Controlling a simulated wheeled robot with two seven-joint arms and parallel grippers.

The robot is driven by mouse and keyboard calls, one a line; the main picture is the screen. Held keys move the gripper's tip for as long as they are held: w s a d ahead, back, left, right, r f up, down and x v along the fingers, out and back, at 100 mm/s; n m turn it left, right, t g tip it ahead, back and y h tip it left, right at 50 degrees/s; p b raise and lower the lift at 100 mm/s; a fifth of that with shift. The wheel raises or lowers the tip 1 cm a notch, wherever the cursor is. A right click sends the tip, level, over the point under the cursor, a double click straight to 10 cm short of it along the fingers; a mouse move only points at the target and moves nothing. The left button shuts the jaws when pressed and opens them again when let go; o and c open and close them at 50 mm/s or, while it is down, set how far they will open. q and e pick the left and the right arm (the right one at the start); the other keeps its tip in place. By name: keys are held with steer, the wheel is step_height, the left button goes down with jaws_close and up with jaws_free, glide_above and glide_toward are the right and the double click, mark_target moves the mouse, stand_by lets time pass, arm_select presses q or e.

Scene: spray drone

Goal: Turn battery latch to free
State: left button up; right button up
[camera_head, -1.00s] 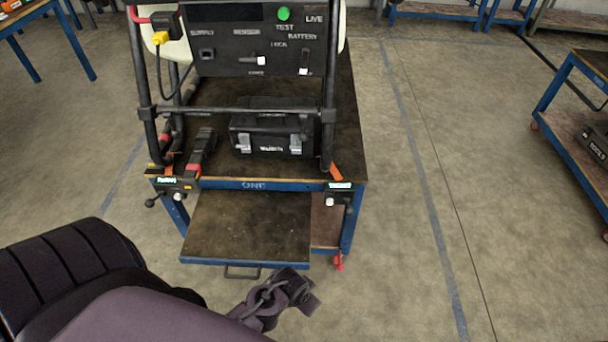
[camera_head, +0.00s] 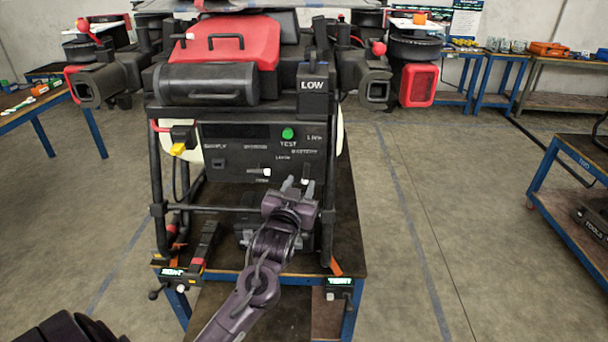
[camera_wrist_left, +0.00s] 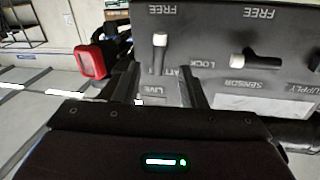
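The dark control panel (camera_head: 228,148) shows upside down in the left wrist view (camera_wrist_left: 290,30). There the battery latch (camera_wrist_left: 158,57) is a dark lever with a white end, standing upright in the picture. Its white end points toward the word FREE. My left gripper (camera_head: 298,184) is at the panel's lower right in the head view and hides most of this latch. In the wrist view its two fingers (camera_wrist_left: 164,88) are apart, below the latch in the picture, with nothing between them. The sensor latch (camera_head: 260,171) lies sideways, its white end (camera_wrist_left: 238,62) near LOCK. My right gripper is not in view.
The drone's red-topped body (camera_head: 225,45) and side nozzles stand above the panel. Dark frame posts (camera_head: 157,190) flank it, on a blue-edged table (camera_head: 352,255). A black cable with a yellow plug (camera_head: 178,149) hangs at the left. The floor right of the table is clear.

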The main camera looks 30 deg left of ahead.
mark_target(305, 175)
arm_select(q)
steer(key=p+x, duration=0.1)
steer(key=x, duration=0.4)
steer(key=shift+f, duration=0.1)
steer(key=shift+d, duration=0.1)
jaws_close()
steer(key=shift+n+b, duration=0.35)
steer(key=shift+n, duration=0.35)
jaws_free()
steer(key=shift+s, duration=0.1)
